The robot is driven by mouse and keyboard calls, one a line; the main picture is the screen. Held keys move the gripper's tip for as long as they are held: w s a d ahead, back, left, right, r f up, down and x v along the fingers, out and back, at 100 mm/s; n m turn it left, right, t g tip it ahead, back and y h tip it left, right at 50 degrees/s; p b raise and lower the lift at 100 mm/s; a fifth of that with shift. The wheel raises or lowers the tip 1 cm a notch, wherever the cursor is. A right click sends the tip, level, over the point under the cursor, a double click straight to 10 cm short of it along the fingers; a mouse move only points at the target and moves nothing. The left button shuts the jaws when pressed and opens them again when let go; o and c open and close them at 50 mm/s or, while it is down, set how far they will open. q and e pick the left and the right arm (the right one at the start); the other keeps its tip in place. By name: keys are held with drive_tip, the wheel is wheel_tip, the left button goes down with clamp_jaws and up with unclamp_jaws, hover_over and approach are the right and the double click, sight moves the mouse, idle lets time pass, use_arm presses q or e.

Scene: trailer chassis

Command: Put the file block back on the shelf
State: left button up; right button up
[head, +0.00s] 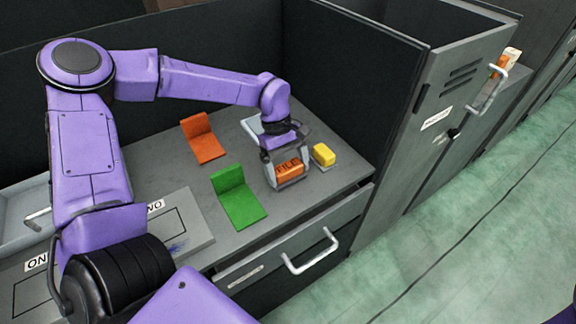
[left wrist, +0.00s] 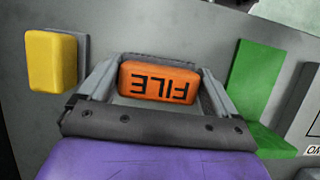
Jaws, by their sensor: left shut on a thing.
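The orange file block (head: 289,169), marked "FILE", is between the fingers of my left gripper (head: 288,174) in the head view. In the left wrist view the block (left wrist: 158,82) sits between the two grey fingers, and the gripper (left wrist: 158,84) is shut on it. The block is over the grey desk top (head: 325,186), close to its front edge; I cannot tell whether it touches the surface. Which thing is the shelf is not clear from these views. My right gripper does not show.
A yellow block (head: 323,155) on a grey piece stands just right of the gripper. A green L-shaped holder (head: 238,198) and an orange one (head: 204,138) stand to the left. A tall dark partition (head: 345,85) closes the right side. A drawer handle (head: 310,252) juts out in front.

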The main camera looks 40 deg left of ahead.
use_arm(q)
drive_tip(key=shift+f, duration=0.1)
drive_tip(key=shift+f, duration=0.15)
drive_tip(key=o, duration=0.7)
drive_tip(key=v, duration=1.2)
